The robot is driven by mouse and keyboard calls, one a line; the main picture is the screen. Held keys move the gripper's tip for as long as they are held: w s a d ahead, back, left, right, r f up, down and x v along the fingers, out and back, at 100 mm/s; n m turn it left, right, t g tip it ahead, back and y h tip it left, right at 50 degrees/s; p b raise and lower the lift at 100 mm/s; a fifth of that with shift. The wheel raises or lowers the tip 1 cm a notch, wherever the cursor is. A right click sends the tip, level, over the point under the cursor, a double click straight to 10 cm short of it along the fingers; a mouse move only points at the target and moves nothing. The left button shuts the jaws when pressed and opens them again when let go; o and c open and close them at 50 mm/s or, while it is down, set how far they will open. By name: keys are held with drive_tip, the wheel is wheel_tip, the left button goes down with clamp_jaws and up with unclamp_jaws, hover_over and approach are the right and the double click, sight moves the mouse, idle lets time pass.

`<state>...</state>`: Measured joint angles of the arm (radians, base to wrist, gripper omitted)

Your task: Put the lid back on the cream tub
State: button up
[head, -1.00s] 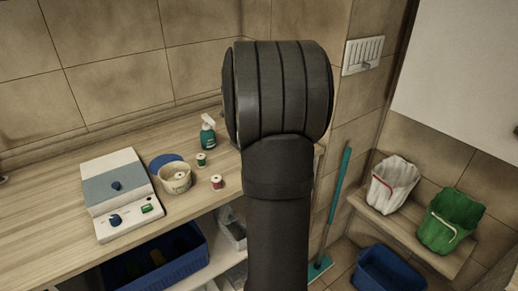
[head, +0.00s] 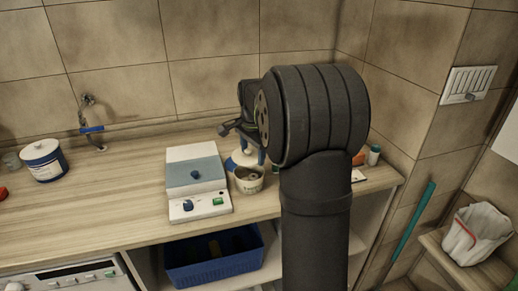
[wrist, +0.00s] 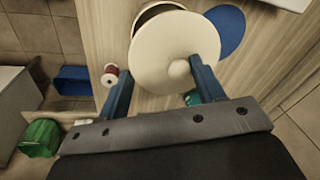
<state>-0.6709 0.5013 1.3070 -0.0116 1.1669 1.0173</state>
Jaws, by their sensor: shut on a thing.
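The cream tub (head: 248,183) stands on the wooden counter just right of the white-and-blue device in the head view. Its rim and dark opening (wrist: 158,12) show at the top of the wrist view, partly hidden by the lid. The round cream lid (wrist: 152,48) with a round knob (wrist: 178,68) is held at my gripper (wrist: 163,72). The blue fingers stand on either side, the right one closer to the knob; the exact contact is unclear. In the head view my gripper (head: 252,148) and the pale lid (head: 243,158) are above the tub, the lid apparently apart from it.
The white-and-blue device (head: 196,180) stands close on the tub's left. A red spool (wrist: 110,75) and a flat blue disc (wrist: 231,28) lie near the tub. The counter between is clear.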

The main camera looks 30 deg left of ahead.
sight(253, 159)
drive_tip(key=shift+f, duration=2.5)
drive_tip(key=shift+f, duration=0.2)
drive_tip(key=o, duration=1.3)
drive_tip(key=shift+o, duration=0.2)
drive_tip(key=shift+r, duration=3.55)
drive_tip(key=shift+c, duration=0.4)
clamp_jaws()
